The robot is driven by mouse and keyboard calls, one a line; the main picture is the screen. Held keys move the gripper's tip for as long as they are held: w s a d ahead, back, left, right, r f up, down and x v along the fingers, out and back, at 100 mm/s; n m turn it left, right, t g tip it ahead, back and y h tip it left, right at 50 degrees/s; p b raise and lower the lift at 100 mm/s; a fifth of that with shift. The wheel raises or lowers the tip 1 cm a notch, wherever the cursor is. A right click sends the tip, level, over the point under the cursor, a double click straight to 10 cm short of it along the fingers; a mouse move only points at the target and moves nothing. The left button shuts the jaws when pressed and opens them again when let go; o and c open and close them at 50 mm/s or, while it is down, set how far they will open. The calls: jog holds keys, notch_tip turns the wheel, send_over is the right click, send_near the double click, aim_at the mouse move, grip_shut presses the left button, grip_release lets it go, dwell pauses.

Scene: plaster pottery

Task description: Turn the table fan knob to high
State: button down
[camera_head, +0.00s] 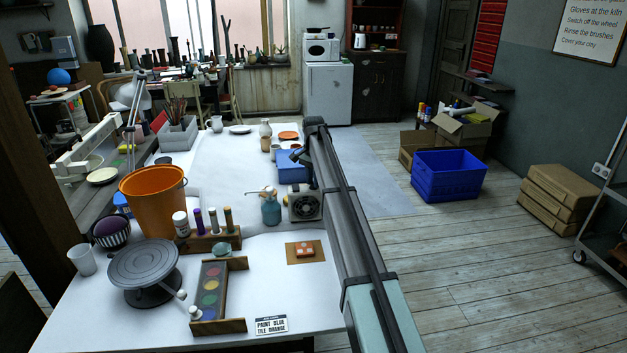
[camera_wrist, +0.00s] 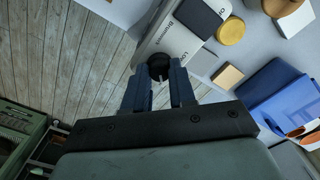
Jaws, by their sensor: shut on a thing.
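In the wrist view a pale panel (camera_wrist: 178,42) with printed labels fills the top centre. A round dark knob (camera_wrist: 158,61) sits at its lower edge. My gripper (camera_wrist: 159,74) is shut on the knob, one finger on each side. The knob's setting cannot be read clearly. In the head view my arm comes in from the lower right, and the fingertips cannot be made out.
A blue box (camera_head: 292,172) stands just behind the fan. A teal bottle (camera_head: 271,211) is close to its left. An orange bucket (camera_head: 152,205) and a banding wheel (camera_head: 144,266) stand at left. Floor lies right of the table.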

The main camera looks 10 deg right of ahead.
dwell(0.3)
jog(key=c, duration=0.9)
grip_release()
jog(key=shift+r, duration=0.15)
notch_tip(320, 180, up, 14)
jog(key=shift+f, duration=0.2)
